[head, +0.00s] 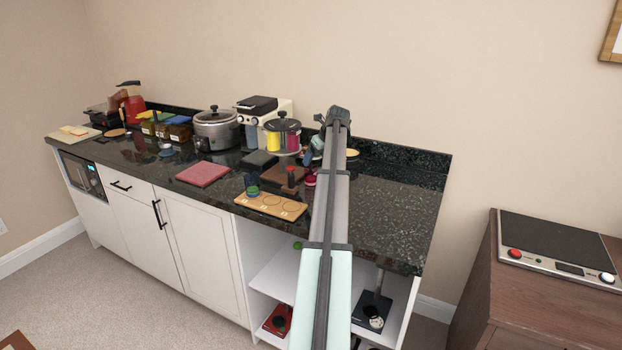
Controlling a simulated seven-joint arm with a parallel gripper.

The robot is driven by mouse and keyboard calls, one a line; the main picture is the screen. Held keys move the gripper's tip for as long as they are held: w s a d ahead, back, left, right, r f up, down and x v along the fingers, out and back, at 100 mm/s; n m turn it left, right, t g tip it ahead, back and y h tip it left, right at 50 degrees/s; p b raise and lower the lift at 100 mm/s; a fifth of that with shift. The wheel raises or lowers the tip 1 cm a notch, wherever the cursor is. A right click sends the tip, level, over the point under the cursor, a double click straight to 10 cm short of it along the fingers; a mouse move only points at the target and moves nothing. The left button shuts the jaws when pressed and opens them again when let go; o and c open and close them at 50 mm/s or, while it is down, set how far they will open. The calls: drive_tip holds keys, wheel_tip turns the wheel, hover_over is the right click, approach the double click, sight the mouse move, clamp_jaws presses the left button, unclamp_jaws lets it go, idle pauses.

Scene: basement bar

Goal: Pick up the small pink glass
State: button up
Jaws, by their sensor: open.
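A small dark pink, rounded item (311,180) stands on the black counter, just left of my arm. It looks like the pink glass, but it is too small to be sure. My arm reaches over the counter and hides part of the area beside it. My gripper (311,156) hangs from the arm's far end, above and behind the pink item and apart from it. Its jaws are open and hold nothing that I can see. The fingertips are small and partly lost against the dark items behind.
A wooden board with round recesses (285,208) lies in front, with a blue-green item (252,191) at its left. A brown block (283,177), a lidded pot with coloured sides (283,139) and a slow cooker (215,133) stand nearby. The counter (385,205) is clear on the right.

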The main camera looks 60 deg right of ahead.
sight(311, 165)
drive_tip(key=shift+x, duration=3.35)
drive_tip(key=c, duration=1.2)
drive_tip(key=shift+r, duration=0.3)
